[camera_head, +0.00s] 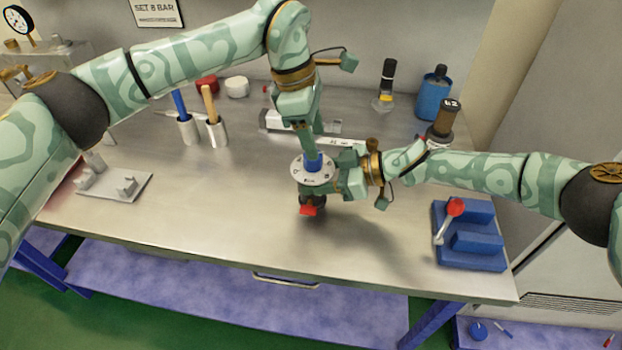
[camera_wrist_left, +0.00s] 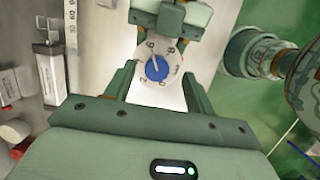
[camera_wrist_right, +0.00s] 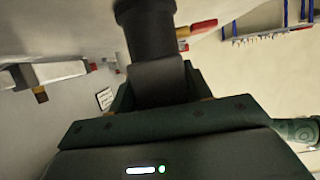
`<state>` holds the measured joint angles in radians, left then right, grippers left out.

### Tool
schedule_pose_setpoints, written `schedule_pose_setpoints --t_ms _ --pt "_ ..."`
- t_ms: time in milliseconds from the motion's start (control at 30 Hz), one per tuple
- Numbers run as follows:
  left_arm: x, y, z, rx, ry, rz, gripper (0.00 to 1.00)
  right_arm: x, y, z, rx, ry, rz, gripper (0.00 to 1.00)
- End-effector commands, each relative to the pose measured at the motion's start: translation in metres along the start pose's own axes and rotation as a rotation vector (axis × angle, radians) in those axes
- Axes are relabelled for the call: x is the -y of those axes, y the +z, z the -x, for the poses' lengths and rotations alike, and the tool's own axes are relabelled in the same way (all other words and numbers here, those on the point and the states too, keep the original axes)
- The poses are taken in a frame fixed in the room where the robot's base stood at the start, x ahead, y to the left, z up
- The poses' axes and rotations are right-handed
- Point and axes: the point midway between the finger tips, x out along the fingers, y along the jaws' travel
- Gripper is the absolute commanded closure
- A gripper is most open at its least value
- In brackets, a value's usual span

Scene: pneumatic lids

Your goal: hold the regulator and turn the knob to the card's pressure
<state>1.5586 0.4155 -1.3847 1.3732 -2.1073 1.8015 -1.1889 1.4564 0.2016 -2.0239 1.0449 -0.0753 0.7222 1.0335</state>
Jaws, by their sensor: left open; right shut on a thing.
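The regulator has a round white numbered dial with a blue knob (camera_head: 313,161) on top; the knob also shows in the left wrist view (camera_wrist_left: 157,68). In the right wrist view the regulator's dark body (camera_wrist_right: 152,35) stands between the fingers of my right gripper (camera_wrist_right: 158,85), which is shut on it. My left gripper (camera_wrist_left: 157,85) is open above the dial, with a finger on either side of the knob; I cannot tell whether they touch it. The card (camera_head: 156,10) on the back wall reads "SET 8 BAR". The dial's exact setting is too small to read surely.
A blue vise-like block with a red-tipped lever (camera_head: 468,237) sits at the bench's right. Two cups with handled tools (camera_head: 215,130) stand at the back left. A grey bracket plate (camera_head: 115,185) lies at the left. The front middle of the bench (camera_head: 230,225) is clear.

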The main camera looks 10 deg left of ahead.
Motion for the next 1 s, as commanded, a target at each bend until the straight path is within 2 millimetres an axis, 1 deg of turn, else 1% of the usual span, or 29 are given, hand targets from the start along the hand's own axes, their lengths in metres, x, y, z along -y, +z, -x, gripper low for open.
schedule_pose_setpoints --t_ms 33,100,167,233,267,367,533,600,667,700,800,900,1000 --pt "0.000 0.000 0.000 0.000 0.001 0.000 0.45 0.003 0.006 -0.002 0.008 -0.005 -0.002 0.72" --pt "-0.003 0.003 0.007 0.000 0.015 -0.006 0.45 0.003 0.006 -0.002 0.008 -0.005 -0.002 0.71" --pt "-0.005 0.010 0.018 -0.008 0.040 -0.024 0.45 0.003 0.006 -0.002 0.008 -0.005 -0.003 0.72" --pt "-0.011 0.020 0.035 -0.043 0.077 -0.037 0.45 0.003 0.006 -0.002 0.008 -0.005 -0.003 0.71" --pt "-0.012 0.023 0.042 -0.063 0.089 0.016 0.45 0.003 0.006 -0.002 0.008 -0.005 -0.003 0.71" --pt "-0.013 0.026 0.052 -0.098 0.106 0.292 0.45 0.003 0.006 -0.002 0.008 -0.006 -0.003 0.71" --pt "-0.012 0.027 0.064 -0.133 0.157 0.860 0.45 0.003 0.006 -0.002 0.008 -0.005 -0.003 0.71" --pt "-0.010 0.026 0.067 -0.141 0.178 1.100 0.45 0.003 0.006 -0.002 0.008 -0.005 -0.003 0.71" --pt "-0.010 0.024 0.068 -0.145 0.199 1.305 0.45 0.003 0.006 -0.002 0.008 -0.005 -0.003 0.71" --pt "-0.009 0.023 0.068 -0.148 0.211 1.439 0.45 0.003 0.006 -0.002 0.008 -0.005 -0.003 0.71" --pt "-0.006 0.019 0.065 -0.152 0.236 1.746 0.45 0.003 0.006 -0.002 0.008 -0.005 -0.002 0.71" --pt "-0.004 0.017 0.064 -0.150 0.256 1.995 0.45 0.003 0.006 -0.001 0.008 -0.004 -0.002 0.71" --pt "-0.002 0.017 0.064 -0.142 0.271 2.170 0.45 0.003 0.006 -0.001 0.007 -0.004 -0.002 0.71"
